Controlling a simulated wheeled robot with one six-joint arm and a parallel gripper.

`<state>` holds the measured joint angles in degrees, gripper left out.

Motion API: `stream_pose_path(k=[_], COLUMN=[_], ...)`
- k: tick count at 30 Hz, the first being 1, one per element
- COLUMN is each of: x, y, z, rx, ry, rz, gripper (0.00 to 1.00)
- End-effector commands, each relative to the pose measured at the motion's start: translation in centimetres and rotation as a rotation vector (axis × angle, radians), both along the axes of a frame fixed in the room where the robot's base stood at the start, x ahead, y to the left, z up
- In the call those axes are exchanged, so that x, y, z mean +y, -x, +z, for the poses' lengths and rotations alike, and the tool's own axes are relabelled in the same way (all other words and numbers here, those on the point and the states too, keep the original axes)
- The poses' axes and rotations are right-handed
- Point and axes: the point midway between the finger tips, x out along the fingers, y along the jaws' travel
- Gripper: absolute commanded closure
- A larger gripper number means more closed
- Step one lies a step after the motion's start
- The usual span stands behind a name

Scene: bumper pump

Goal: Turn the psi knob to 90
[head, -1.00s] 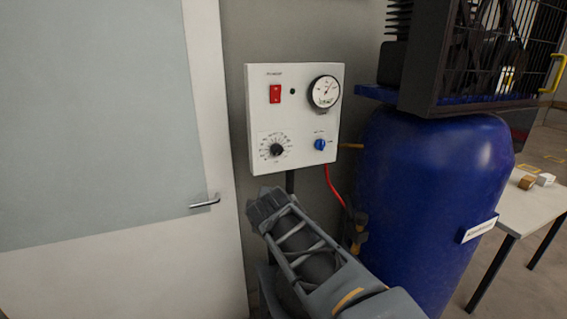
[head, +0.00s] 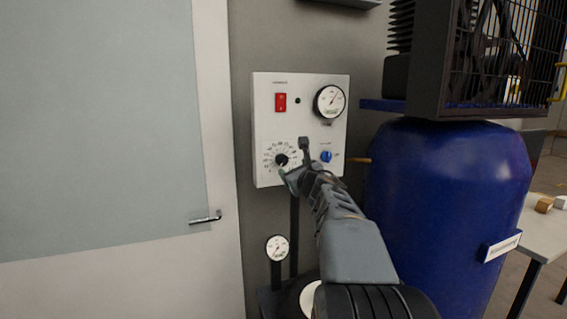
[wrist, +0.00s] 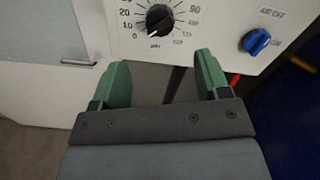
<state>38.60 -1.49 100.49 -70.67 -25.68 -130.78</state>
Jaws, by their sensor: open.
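The black psi knob (head: 281,160) sits in a numbered dial at the lower left of the white control panel (head: 262,120). In the wrist view the knob (wrist: 159,18) is at the top centre, with a white pointer mark toward its lower left, near the low numbers. The 90 mark is to its upper right. My gripper (head: 294,160) is in front of the panel's lower part, beside the knob in the head view. In the wrist view its green fingers (wrist: 161,80) are apart with nothing between them, and the knob lies beyond their tips.
A blue air knob (wrist: 257,41) is to the right of the dial. A red switch (head: 280,102) and a gauge (head: 329,101) are higher on the panel. A blue tank (head: 440,200) stands at the right, and a door (head: 100,140) is at the left.

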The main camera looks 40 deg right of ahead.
Motion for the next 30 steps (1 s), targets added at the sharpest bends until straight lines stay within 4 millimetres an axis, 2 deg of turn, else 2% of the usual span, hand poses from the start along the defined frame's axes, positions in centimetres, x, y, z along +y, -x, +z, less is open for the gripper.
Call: stream_pose_path(k=[1,6,15,21,30], x=[-0.2,-1.0,-2.1,-2.3,-2.3], y=[-1.1,-4.3,-8.1,-9.1,-9.2], z=[0.1,0.1,0.1,0.0,0.0], rx=[0.002,0.002,0.001,0.0,0.0], ry=[-0.003,-0.004,-0.003,-0.004,-0.004], rz=[0.002,0.001,-0.001,-0.001,-0.001], gripper=[0.31,0.31,0.31,0.31,0.31])
